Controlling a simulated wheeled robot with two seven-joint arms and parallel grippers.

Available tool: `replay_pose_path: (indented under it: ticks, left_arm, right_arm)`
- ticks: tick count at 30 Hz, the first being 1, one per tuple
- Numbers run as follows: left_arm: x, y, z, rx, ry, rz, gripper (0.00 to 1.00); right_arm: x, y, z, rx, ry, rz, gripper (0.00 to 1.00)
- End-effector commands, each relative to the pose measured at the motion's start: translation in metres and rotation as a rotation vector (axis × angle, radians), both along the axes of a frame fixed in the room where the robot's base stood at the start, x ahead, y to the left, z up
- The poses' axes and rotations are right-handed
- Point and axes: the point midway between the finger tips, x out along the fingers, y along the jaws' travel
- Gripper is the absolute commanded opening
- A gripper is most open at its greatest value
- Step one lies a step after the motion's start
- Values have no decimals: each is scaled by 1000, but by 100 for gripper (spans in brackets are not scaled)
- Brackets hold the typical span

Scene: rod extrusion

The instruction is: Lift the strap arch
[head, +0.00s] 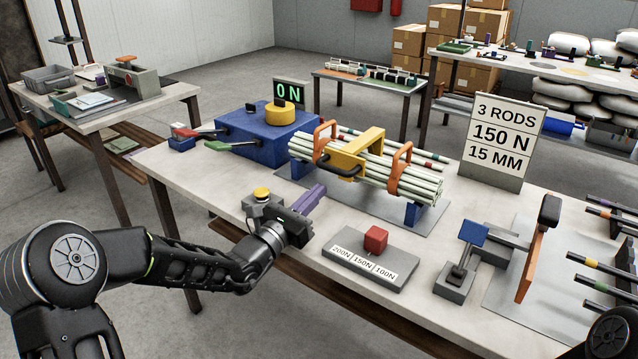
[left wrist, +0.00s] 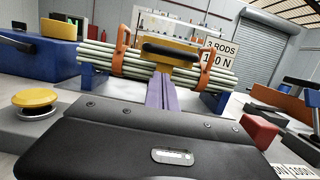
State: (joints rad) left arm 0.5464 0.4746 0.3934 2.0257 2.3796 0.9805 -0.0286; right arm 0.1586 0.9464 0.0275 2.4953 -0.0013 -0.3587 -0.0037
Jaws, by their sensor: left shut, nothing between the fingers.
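A bundle of pale green rods (head: 372,166) lies on blue supports (head: 413,212) on the table. Two orange strap arches stand around it, a left one (head: 325,131) and a right one (head: 399,168); both also show in the left wrist view, left (left wrist: 121,50) and right (left wrist: 213,68). A yellow saddle (head: 357,153) with a black handle sits over the bundle between them. My left gripper (head: 316,190) has purple fingers, shut and empty, in front of the bundle and apart from it. In the left wrist view its fingers (left wrist: 161,92) point towards the saddle. My right gripper is out of view.
A blue box (head: 262,137) with a yellow disc and levers stands left of the bundle. A yellow button (head: 262,193) is close beside my left gripper. A grey block with a red knob (head: 375,239) stands front right. A sign (head: 501,137) stands behind.

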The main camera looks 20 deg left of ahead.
Motion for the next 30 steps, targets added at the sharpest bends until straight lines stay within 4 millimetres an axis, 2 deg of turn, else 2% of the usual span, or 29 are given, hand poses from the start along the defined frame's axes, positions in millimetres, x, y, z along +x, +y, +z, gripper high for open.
replay_pose_path:
  ticks: [1,6,20,26,30]
  left_arm:
    - [4,-1,10,1,-4,0,0]
    - [12,-5,22,1,-3,0,0]
    - [14,-5,25,2,0,0,0]
    - [14,0,33,13,27,1,0]
    - [14,7,44,35,79,1,0]
  right_arm:
    - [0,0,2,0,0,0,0]
    - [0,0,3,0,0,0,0]
    - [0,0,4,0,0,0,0]
    - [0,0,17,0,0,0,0]
    - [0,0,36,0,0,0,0]
